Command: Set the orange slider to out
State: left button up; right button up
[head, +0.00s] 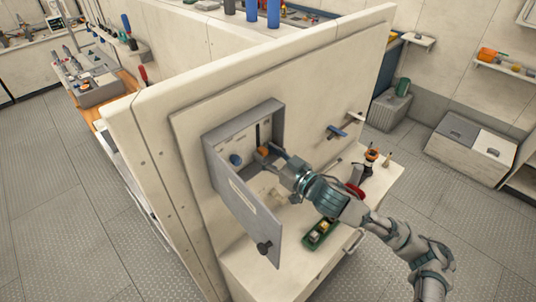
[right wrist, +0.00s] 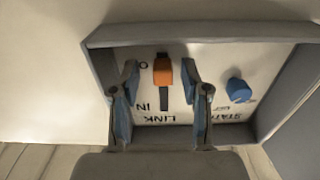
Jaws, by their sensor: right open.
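An open grey box (head: 283,118) is fixed to the pale wall panel, its door (head: 245,205) swung out. Inside, the orange slider (head: 262,151) also shows in the right wrist view (right wrist: 163,70). There it sits at the upper end of its dark slot, beside a letter like O; the rest of that label is hidden by a finger. "IN" is printed near the slot's lower end, upside down. My right gripper (right wrist: 160,72) is open, one finger on each side of the slider, with gaps showing; I cannot tell contact. My left gripper is out of view.
A blue knob (right wrist: 238,90) stands right of the slider in the wrist view.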

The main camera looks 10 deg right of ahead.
jog(key=shift+d, duration=0.1)
jog(key=shift+s+d+f, duration=0.1)
jog(key=shift+s, duration=0.1)
jog(key=v, duration=1.1)
jog(key=shift+d, duration=0.2)
jog(key=shift+s+a, duration=0.1)
jog(key=shift+a, duration=0.15)
